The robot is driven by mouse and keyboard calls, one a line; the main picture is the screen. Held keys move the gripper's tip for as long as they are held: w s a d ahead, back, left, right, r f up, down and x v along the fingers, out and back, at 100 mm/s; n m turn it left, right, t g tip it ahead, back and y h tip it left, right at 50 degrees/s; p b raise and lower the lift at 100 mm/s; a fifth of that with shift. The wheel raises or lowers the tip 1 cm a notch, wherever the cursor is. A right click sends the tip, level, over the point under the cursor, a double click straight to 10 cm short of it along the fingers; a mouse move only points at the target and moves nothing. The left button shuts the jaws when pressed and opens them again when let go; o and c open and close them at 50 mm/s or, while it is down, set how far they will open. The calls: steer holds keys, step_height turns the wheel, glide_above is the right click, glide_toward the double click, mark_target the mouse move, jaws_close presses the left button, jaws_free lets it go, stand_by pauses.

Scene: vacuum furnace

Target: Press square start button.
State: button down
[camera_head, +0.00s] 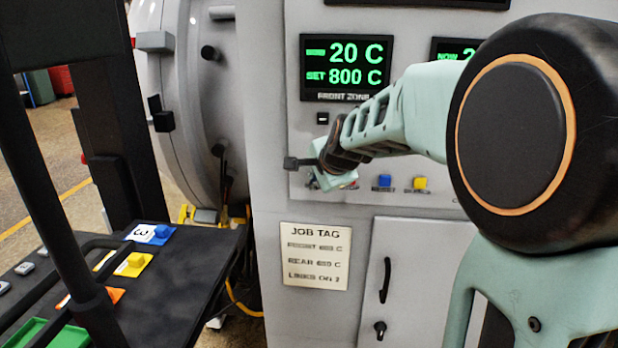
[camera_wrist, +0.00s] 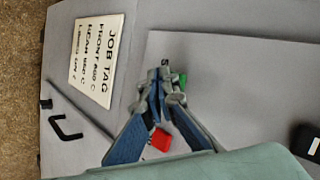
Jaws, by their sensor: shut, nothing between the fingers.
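In the wrist view my gripper (camera_wrist: 167,76) is shut and empty, its fingertips together in front of the grey furnace panel. A green button (camera_wrist: 183,79) shows just right of the fingertips, partly hidden by them, so its shape is unclear. A red square-looking button (camera_wrist: 161,140) shows between the finger linkages. I cannot tell whether the fingertips touch the panel or the green button. In the head view my wrist covers most of this part of the panel, and the fingertips cannot be made out. Blue (camera_head: 384,181) and yellow (camera_head: 420,184) buttons sit right of my wrist.
A front zone display (camera_head: 346,67) reads 20 C, set 800 C. A job tag (camera_head: 315,256) hangs below the buttons, beside a cabinet door (camera_head: 412,270) with a black handle. A dark cart (camera_head: 175,265) with coloured blocks stands at left, near the round furnace door (camera_head: 190,90).

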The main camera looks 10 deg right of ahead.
steer(key=shift+w+d, duration=0.15)
steer(key=shift+w, duration=0.35)
stand_by(0.8)
steer(key=shift+s, duration=0.15)
steer(key=shift+s+a+b, duration=0.3)
steer(key=shift+s, duration=0.45)
steer(key=s, duration=0.1)
steer(key=s+a+b, duration=0.1)
steer(key=s, duration=0.1)
steer(key=s+b, duration=0.1)
steer(key=shift+s+a, duration=0.25)
steer(key=shift+s, duration=0.1)
stand_by(0.5)
